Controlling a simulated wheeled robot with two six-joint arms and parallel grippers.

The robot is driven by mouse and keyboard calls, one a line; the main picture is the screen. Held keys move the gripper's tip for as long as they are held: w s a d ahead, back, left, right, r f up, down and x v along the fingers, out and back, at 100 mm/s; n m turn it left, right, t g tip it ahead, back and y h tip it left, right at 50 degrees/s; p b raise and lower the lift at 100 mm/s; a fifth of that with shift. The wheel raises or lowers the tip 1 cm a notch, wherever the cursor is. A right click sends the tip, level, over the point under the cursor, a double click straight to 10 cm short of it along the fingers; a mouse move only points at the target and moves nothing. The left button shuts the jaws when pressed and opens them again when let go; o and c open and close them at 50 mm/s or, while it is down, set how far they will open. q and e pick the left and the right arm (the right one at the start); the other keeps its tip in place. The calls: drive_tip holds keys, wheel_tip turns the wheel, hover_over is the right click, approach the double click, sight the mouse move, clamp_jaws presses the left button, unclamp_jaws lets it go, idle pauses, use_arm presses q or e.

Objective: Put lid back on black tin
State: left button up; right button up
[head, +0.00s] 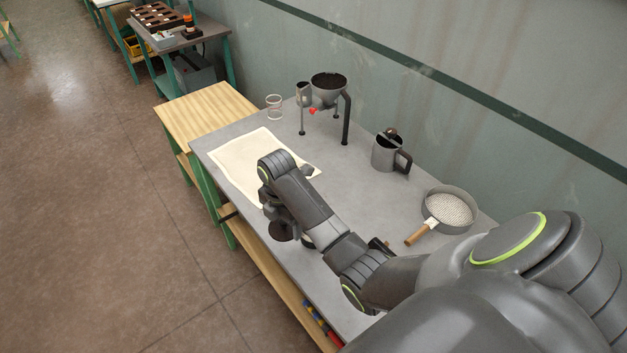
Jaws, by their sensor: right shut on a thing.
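My right arm reaches across the grey table, and my right gripper (279,220) points down near the table's front edge, beside the cream sheet. It is shut on a dark round thing (281,233), which looks like the lid. Part of another dark round thing with a pale rim (307,241) shows just to the right, mostly hidden by my forearm. It may be the black tin, but I cannot tell for sure. Whether the two touch is also hidden. My left gripper is not in view.
The cream sheet (237,165) lies at the table's left end. Behind stand a clear cup (274,106), a funnel stand (328,91) with dark grains, and a grey jug (386,154). A wooden-handled sieve (449,209) lies at the right. The table between jug and arm is clear.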

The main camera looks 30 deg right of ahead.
drive_tip(key=d+r+n+p, duration=0.1)
drive_tip(key=d+r+n, duration=0.1)
drive_tip(key=n, duration=0.1)
drive_tip(key=d+r+n+p, duration=0.2)
drive_tip(key=d+n, duration=0.1)
drive_tip(key=d+r+n+p, duration=0.1)
drive_tip(key=d+r+n, duration=0.1)
drive_tip(key=d+n, duration=0.1)
drive_tip(key=shift+s+d, duration=0.1)
drive_tip(key=shift+d, duration=0.15)
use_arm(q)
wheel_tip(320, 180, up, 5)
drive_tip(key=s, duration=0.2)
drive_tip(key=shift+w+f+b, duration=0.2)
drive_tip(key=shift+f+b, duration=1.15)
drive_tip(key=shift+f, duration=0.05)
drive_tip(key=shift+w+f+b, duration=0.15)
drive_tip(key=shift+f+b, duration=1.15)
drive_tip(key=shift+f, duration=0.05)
use_arm(e)
drive_tip(key=shift+n, duration=0.4)
drive_tip(key=shift+d+f, duration=0.15)
drive_tip(key=shift+f, duration=1.45)
drive_tip(key=shift+d+f, duration=0.15)
drive_tip(key=shift+f, duration=1.4)
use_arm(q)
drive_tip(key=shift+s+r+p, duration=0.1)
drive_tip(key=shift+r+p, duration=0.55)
use_arm(e)
drive_tip(key=shift+r, duration=0.1)
